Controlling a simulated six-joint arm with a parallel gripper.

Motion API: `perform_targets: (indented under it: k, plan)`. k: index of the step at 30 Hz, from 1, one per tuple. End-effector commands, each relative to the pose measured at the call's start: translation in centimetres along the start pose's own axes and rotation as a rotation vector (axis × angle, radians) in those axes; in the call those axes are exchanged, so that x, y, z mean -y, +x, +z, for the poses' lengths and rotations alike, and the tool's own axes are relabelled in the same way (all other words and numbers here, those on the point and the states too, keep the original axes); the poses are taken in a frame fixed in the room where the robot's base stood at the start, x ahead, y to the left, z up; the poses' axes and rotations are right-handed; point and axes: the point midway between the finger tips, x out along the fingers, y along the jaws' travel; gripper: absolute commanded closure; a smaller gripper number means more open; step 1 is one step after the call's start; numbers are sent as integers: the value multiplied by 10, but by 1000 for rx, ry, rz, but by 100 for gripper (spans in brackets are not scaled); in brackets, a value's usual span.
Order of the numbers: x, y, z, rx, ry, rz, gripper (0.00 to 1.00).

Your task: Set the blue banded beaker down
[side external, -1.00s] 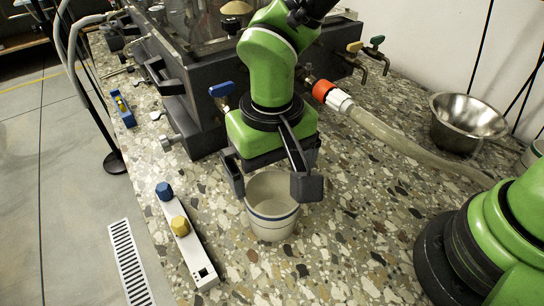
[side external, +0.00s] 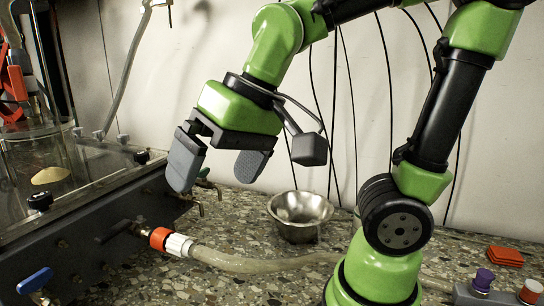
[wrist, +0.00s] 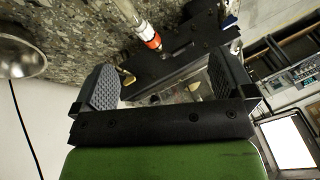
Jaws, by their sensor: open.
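My gripper (side external: 220,168) is open and empty, raised well above the speckled counter (side external: 225,215) in the side external view. In the wrist view my gripper (wrist: 165,82) shows its two grey ribbed pads wide apart with nothing between them. The blue banded beaker is in neither view now, so how it stands cannot be seen.
The dark-framed tank (side external: 75,230) fills the left. An orange-and-white hose fitting (side external: 170,241) joins it to a hose (side external: 260,263) crossing the counter. A steel bowl (side external: 301,228) stands by the wall. Purple and orange knobs (side external: 483,280) and orange pads (side external: 504,256) lie at right.

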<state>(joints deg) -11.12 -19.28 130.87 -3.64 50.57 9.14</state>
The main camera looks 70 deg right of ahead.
Motion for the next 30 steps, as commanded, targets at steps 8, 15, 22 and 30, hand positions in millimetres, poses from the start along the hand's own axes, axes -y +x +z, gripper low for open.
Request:
perform_targets:
  k: [8, 15, 22, 30]
  plan:
    - [-35, -35, 31, -188, 34, -45, 0]
    - [-39, -38, 36, -212, 33, -48, 0]
    - [-38, -38, 36, -211, 33, -48, 0]
    - [-20, -15, 42, -33, 155, -131, 0]
